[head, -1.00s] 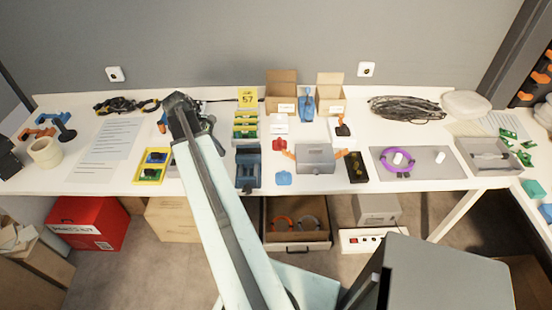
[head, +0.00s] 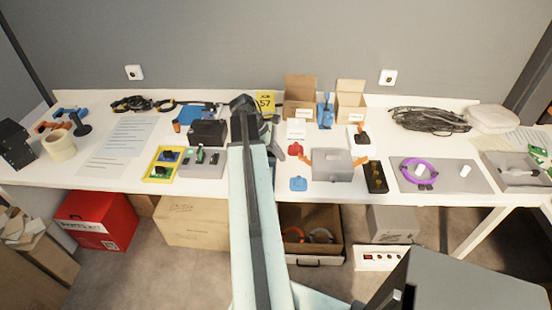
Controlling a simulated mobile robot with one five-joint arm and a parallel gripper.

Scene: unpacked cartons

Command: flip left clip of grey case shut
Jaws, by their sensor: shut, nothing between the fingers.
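The grey case (head: 331,166) lies on the table, right of centre. Its left clip (head: 305,155) is orange and sticks out to the left from the case's side. Its right clip (head: 360,160), also orange, sticks out to the right. My gripper (head: 267,122) is at the far end of my arm, to the left of the case and apart from it. It is shut and empty. My arm partly hides the fingers and covers the things behind it.
A blue piece (head: 298,184) and a red piece (head: 295,149) lie near the case's left side. A black tray (head: 376,177) stands close on its right. Open cartons (head: 350,101) stand behind. A grey mat with a purple coil (head: 414,170) lies farther right.

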